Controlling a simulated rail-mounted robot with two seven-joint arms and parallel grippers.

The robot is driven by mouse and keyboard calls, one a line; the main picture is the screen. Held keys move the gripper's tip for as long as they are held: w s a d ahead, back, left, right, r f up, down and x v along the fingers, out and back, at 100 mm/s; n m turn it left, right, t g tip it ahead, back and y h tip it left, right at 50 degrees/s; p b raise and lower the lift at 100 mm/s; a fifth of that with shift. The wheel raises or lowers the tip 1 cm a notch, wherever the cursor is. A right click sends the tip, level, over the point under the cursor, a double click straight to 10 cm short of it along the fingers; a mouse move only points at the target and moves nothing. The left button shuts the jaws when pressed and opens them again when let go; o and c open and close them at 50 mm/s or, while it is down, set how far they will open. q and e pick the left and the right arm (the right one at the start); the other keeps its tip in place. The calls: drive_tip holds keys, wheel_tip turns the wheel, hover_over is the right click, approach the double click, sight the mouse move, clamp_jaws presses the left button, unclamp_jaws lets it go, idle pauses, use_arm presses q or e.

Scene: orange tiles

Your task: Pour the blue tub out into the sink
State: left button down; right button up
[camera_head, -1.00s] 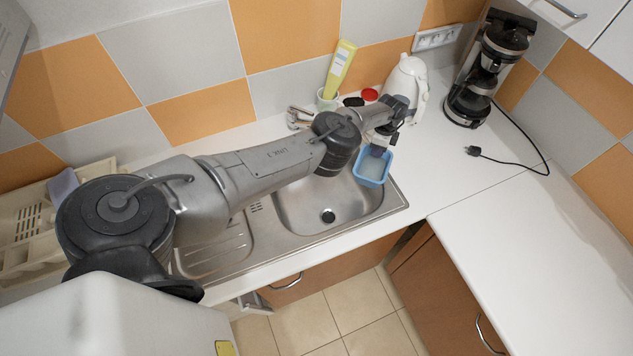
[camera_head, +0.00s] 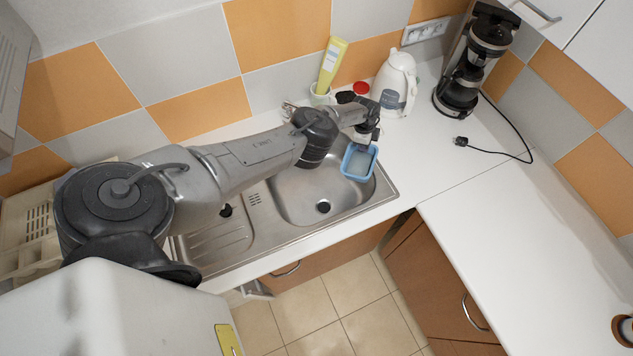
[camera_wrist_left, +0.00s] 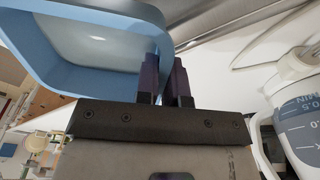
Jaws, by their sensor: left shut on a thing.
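The blue tub (camera_head: 346,160) is held up over the right end of the steel sink (camera_head: 290,200), with a whitish content or bottom (camera_head: 360,162) showing inside. My left gripper (camera_head: 365,137) is shut on the tub's back rim. In the left wrist view, the two dark fingers (camera_wrist_left: 164,78) pinch the wall of the blue tub (camera_wrist_left: 62,85). The tub looks close to level in the head view. The sink's drain (camera_head: 323,207) is visible, to the lower left of the tub. My right gripper is not in view.
A white kettle (camera_head: 397,80) stands behind and right of the tub, with a coffee maker (camera_head: 470,70) farther right. A yellow bottle (camera_head: 331,62) and red-lidded jar (camera_head: 361,88) stand behind the sink. A dish rack (camera_head: 25,240) is at left. The right counter is largely clear.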

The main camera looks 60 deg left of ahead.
sight(349, 147)
use_arm(q)
drive_tip(key=shift+s+a+f+t+h+p, duration=0.15)
drive_tip(key=shift+s+a+f+t+p, duration=0.1)
drive_tip(key=shift+s+t+p, duration=0.45)
drive_tip(key=shift+s+a+f+t+h+p, duration=0.2)
drive_tip(key=shift+s+p, duration=0.3)
drive_tip(key=shift+p, duration=0.45)
drive_tip(key=shift+s+a+t+p, duration=0.1)
drive_tip(key=shift+s+t+p, duration=0.25)
drive_tip(key=shift+p, duration=0.2)
drive_tip(key=shift+s+a+t+h+p, duration=0.25)
drive_tip(key=shift+s+t+p, duration=0.2)
drive_tip(key=shift+s, duration=0.15)
drive_tip(key=shift+s+t, duration=0.25)
drive_tip(key=shift+t, duration=0.05)
drive_tip(key=shift+s+a+r+p, duration=0.1)
drive_tip(key=shift+s+r+p, duration=0.2)
drive_tip(key=shift+p, duration=0.15)
